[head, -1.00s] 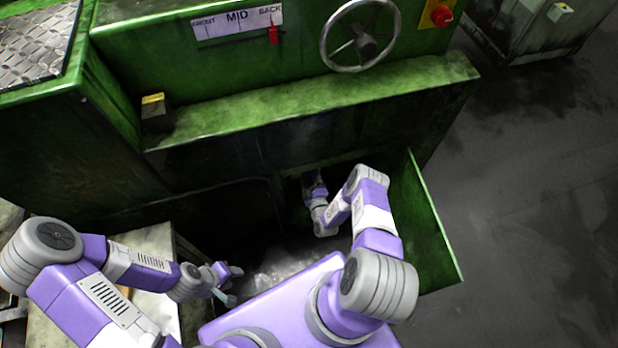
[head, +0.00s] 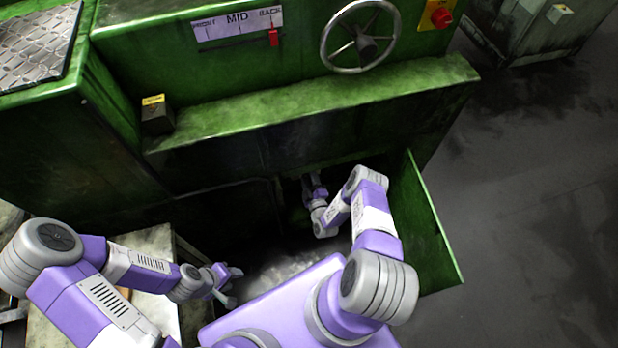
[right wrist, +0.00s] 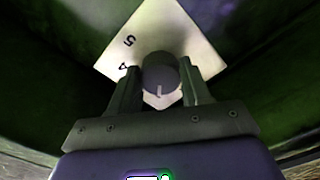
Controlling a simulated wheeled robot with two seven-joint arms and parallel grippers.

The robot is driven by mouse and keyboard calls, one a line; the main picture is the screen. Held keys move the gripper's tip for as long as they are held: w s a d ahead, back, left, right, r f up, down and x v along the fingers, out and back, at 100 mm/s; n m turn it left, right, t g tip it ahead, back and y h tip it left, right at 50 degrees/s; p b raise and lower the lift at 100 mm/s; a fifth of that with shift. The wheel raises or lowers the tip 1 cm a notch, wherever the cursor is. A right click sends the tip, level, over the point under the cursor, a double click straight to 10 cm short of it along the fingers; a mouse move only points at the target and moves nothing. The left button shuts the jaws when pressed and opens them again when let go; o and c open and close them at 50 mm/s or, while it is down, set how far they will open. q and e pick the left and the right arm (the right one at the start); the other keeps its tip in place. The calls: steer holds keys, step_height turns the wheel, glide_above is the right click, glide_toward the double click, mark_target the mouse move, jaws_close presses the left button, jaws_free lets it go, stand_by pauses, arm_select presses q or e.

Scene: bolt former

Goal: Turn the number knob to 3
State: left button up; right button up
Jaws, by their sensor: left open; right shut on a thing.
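The number knob (right wrist: 161,76) is a round grey knob with a pale line on its face, seen in the right wrist view. It sits on a pale, diamond-turned plate (right wrist: 182,25) on a dark green surface. The digits 5 and 4 show left of the knob; other marks are hidden or not readable. My right gripper (right wrist: 160,85) has a finger on each side of the knob and is shut on it. In the head view the right hand is in the dark recess and hard to see. My left gripper (head: 232,284) is open and empty, near the lower left.
The green machine carries a FRONT-MID-BACK scale (head: 238,24) with a red pointer, a handwheel (head: 361,37) and a red button (head: 441,17). An open green door panel (head: 428,220) stands right of my right arm. A worktable (head: 150,243) is at the left.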

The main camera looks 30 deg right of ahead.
steer(key=m, duration=0.3)
steer(key=shift+m, duration=0.4)
steer(key=shift+f+m, duration=0.1)
steer(key=shift+m, duration=1.9)
steer(key=o, duration=1.1)
steer(key=shift+c, duration=0.2)
steer(key=p+v, duration=0.2)
steer(key=v, duration=0.5)
steer(key=shift+s, duration=0.35)
